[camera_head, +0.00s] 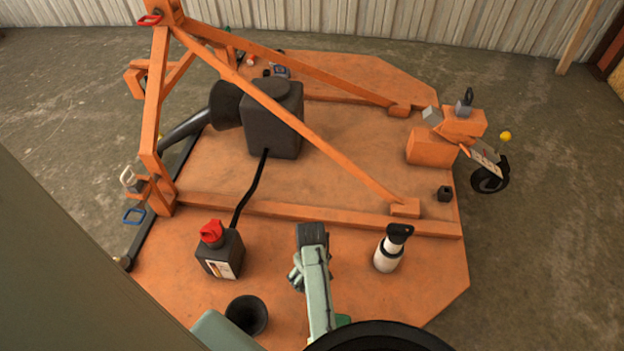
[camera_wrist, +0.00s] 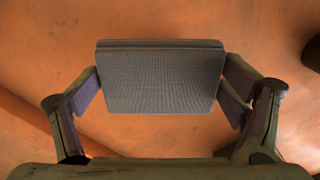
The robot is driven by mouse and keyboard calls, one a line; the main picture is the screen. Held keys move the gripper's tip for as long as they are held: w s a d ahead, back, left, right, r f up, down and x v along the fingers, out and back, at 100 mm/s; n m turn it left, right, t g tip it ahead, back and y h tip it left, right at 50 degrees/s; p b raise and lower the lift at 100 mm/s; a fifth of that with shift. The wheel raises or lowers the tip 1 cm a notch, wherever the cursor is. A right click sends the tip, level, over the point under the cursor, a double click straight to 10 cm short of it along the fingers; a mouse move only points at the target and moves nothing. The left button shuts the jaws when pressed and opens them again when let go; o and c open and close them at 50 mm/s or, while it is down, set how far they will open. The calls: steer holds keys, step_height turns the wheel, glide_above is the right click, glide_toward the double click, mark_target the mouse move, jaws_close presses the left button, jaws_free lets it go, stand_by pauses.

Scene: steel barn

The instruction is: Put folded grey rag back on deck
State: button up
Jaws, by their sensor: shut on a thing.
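The folded grey rag (camera_wrist: 160,78) sits between my gripper's two fingers in the wrist view, with a finger pad against its left and right sides. My gripper (camera_wrist: 162,95) is shut on it. Orange deck (camera_wrist: 60,30) shows all around the rag; whether the rag touches the deck cannot be told. In the head view my gripper (camera_head: 308,270) is over the near part of the orange deck (camera_head: 370,310), between a jug and a spray bottle.
A dark jug with a red cap (camera_head: 220,252) stands left of my gripper, and a black cup or funnel (camera_head: 246,315) nearer. A white bottle with a black top (camera_head: 390,250) stands to the right. An orange rail (camera_head: 330,216) runs behind. The deck right of the bottle is clear.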

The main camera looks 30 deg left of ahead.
steer(key=shift+f, duration=2.15)
steer(key=shift+f, duration=0.2)
steer(key=o, duration=0.9)
step_height(320, 180, up, 12)
steer(key=shift+w+r, duration=0.1)
steer(key=shift+r, duration=0.15)
